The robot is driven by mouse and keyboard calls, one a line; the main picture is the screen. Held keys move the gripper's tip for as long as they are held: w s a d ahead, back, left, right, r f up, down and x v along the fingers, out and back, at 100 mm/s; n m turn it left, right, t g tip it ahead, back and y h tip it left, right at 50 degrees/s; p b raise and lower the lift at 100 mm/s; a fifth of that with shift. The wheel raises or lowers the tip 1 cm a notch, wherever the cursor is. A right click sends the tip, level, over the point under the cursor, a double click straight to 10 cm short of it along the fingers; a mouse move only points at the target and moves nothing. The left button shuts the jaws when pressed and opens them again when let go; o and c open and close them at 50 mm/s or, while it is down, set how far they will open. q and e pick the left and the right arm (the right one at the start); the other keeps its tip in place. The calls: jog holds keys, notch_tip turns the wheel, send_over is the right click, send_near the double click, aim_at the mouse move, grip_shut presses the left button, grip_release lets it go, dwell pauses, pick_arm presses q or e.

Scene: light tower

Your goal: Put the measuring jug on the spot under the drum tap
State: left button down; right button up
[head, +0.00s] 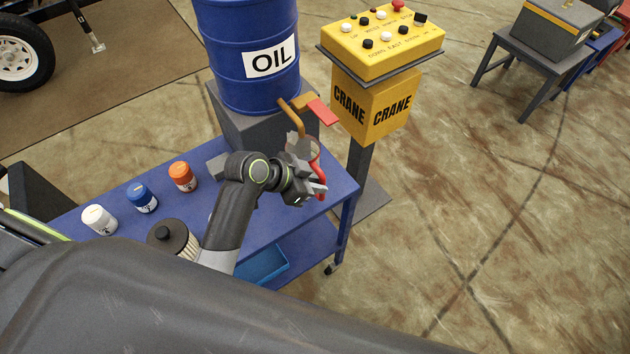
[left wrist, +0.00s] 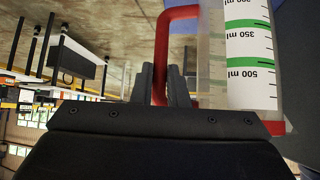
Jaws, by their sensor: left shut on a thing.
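The measuring jug (head: 316,152) has a clear body and red handle, and is mostly hidden behind my left gripper (head: 316,190) in the head view. In the left wrist view the jug (left wrist: 250,60) shows a white scale with green bands, and its red handle (left wrist: 176,14) runs down between the fingers of my left gripper (left wrist: 165,88), which is shut on it. The brass drum tap (head: 298,108) with a red lever (head: 321,113) sticks out from the blue oil drum (head: 250,55), just above the jug in the picture. The spot under the tap cannot be made out. My right gripper is not in view.
The blue cart top (head: 120,190) carries a white (head: 99,219), a blue (head: 142,198) and an orange jar (head: 182,177), plus a filter (head: 172,240). The drum stands on a grey block (head: 235,122). A yellow crane control box (head: 372,105) stands close right of the tap.

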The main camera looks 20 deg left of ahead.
pick_arm(q)
jog(key=shift+a+f, duration=0.1)
jog(key=shift+f, duration=0.15)
jog(key=c, duration=1.7)
grip_release()
jog(key=shift+w, duration=0.1)
jog(key=shift+o, duration=1.3)
jog(key=v, duration=1.2)
jog(key=shift+r+b, duration=0.25)
jog(key=shift+b, duration=0.05)
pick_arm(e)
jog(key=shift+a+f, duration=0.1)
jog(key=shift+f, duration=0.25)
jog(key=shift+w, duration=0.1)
